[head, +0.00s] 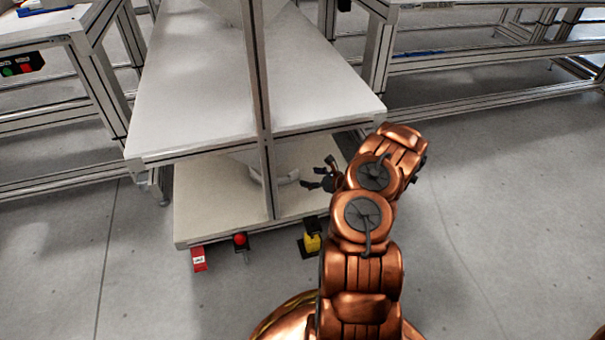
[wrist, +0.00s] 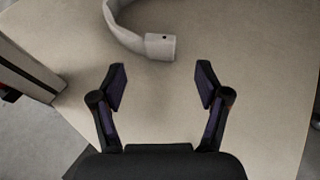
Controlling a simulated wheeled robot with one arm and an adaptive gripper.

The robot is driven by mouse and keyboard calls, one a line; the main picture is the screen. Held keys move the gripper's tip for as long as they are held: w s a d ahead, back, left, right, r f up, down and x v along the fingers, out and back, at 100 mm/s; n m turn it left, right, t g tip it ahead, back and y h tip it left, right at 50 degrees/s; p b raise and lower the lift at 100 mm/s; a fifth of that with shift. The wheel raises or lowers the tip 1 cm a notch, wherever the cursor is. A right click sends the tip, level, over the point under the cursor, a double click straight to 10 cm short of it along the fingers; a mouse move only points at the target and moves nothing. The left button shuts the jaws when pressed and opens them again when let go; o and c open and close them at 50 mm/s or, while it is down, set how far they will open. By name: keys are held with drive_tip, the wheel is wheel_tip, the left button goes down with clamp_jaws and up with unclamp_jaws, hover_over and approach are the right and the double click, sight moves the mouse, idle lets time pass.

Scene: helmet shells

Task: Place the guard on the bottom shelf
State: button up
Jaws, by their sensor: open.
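The guard, a pale grey curved band, lies on the bottom shelf (head: 208,205). In the head view the guard (head: 287,179) is partly hidden by the upright post and the upper shelf. In the wrist view the guard (wrist: 128,28) curves in from the top edge, and its blunt end points at the gap between my fingers. My gripper (head: 316,174) is at the right side of the bottom shelf, below the upper shelf. In the wrist view my gripper (wrist: 160,80) is open and empty, its fingertips apart from the guard.
An aluminium post (head: 264,110) stands at the front of the rack, and the white upper shelf (head: 200,95) lies above my gripper. A red button (head: 240,240) and a yellow device (head: 312,242) sit at the bottom shelf's front edge. Shelf around the fingers is clear.

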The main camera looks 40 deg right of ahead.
drive_tip(key=p+v, duration=0.1)
drive_tip(key=v, duration=0.4)
drive_tip(key=shift+f, duration=0.1)
idle(0.4)
